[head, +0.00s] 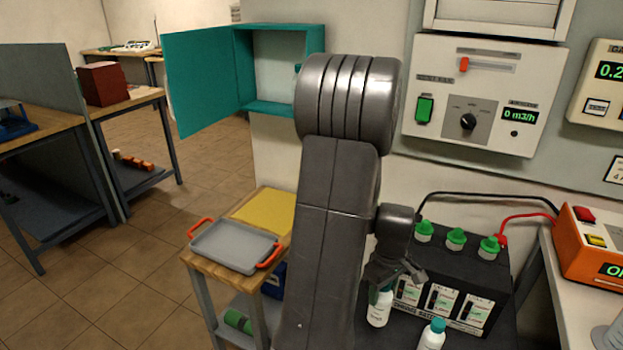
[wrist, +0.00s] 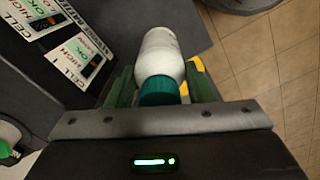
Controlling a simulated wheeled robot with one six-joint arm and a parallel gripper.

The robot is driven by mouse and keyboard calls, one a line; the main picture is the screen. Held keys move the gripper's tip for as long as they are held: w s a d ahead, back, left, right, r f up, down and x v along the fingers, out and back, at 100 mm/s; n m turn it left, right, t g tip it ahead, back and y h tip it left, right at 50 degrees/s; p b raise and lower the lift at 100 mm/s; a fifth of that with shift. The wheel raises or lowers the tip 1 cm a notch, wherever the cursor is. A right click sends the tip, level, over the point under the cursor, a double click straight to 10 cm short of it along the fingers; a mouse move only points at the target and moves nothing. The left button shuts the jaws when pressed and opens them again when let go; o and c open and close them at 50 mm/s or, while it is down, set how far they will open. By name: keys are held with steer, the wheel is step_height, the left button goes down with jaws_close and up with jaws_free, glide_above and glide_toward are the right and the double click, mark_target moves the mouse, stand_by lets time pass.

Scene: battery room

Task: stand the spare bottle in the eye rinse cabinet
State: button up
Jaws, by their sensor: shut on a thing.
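A white bottle with a teal cap (wrist: 160,52) is between the green fingers of my gripper (wrist: 162,80), which is shut on it. In the head view my gripper (head: 382,286) is in front of the battery, and the held bottle (head: 378,310) hangs below it, roughly upright; its cap is mostly hidden by the fingers. I cannot tell whether its base touches the surface. The teal eye rinse cabinet (head: 283,108) is on the wall at upper centre, its door (head: 203,80) swung open to the left. My arm hides its right part; a small teal bit shows inside beside my arm.
A second white bottle with a teal cap (head: 432,336) stands right of the held one. The black battery (head: 465,280) with green caps and cables is close behind. A wooden cart (head: 205,268) carries a grey tray (head: 236,246). An orange device (head: 590,248) stands at right.

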steer(key=w+a+f+m+p, duration=0.1)
steer(key=w+a+f+m, duration=0.2)
steer(key=w+a, duration=0.4)
steer(key=w+a+f+m+p, duration=0.2)
steer(key=w+a, duration=0.5)
steer(key=a, duration=0.8)
steer(key=shift+a+f+m, duration=0.4)
steer(key=shift+f+m, duration=0.1)
steer(key=shift+f, duration=0.25)
steer(key=shift+w+d, duration=0.1)
